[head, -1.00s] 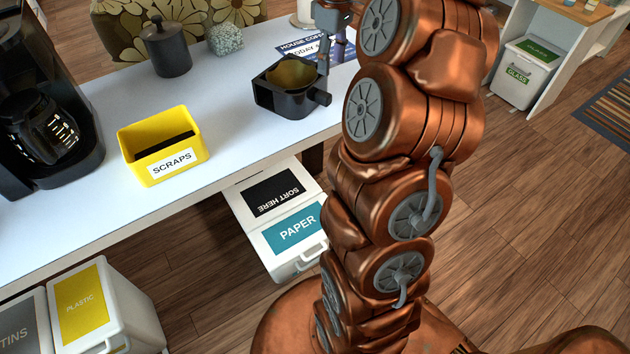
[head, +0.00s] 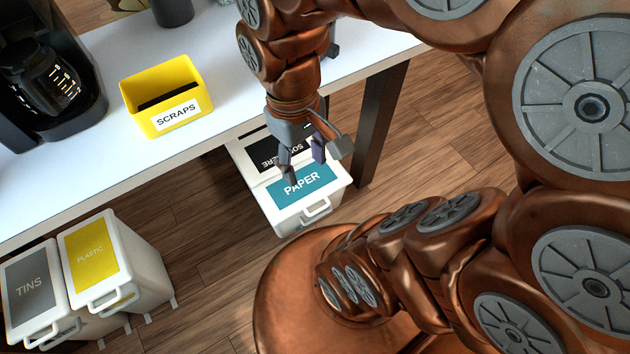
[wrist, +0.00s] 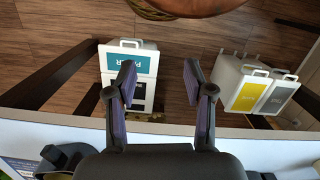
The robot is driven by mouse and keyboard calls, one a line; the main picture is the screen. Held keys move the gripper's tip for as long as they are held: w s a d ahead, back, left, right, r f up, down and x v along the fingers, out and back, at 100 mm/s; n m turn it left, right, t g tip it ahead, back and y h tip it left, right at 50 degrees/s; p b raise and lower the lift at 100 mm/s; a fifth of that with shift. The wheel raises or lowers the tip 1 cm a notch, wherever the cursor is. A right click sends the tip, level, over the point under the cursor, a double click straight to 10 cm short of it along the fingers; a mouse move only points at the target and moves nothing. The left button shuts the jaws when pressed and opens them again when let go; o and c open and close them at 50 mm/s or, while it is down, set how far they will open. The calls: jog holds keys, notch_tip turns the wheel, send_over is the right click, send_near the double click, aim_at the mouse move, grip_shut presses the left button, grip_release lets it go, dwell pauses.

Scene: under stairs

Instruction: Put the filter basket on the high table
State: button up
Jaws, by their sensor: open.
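The filter basket is a black holder with a stub handle. In the head view my arm hides most of it, and only a dark end (head: 333,48) shows beside the arm on the white table (head: 225,120). In the wrist view a dark rounded part, likely the basket (wrist: 62,158), shows at the lower left, behind the fingers. My gripper (head: 304,168) is open and empty, pointing down past the table's front edge above the paper bin. Its two fingers also show apart in the wrist view (wrist: 160,80). I cannot tell which surface is the high table.
A yellow scraps box (head: 165,95) and a black coffee maker (head: 45,85) stand on the table. The paper bin (head: 300,190), plastic bin (head: 95,255) and tins bin (head: 35,290) stand on the floor.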

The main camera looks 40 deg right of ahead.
jog(key=shift+m, duration=0.5)
jog(key=s, duration=0.1)
jog(key=s+f, duration=0.2)
jog(key=s, duration=0.1)
jog(key=shift+a, duration=0.35)
jog(key=shift+r, duration=0.1)
jog(key=shift+r+p, duration=0.45)
jog(key=shift+p, duration=0.1)
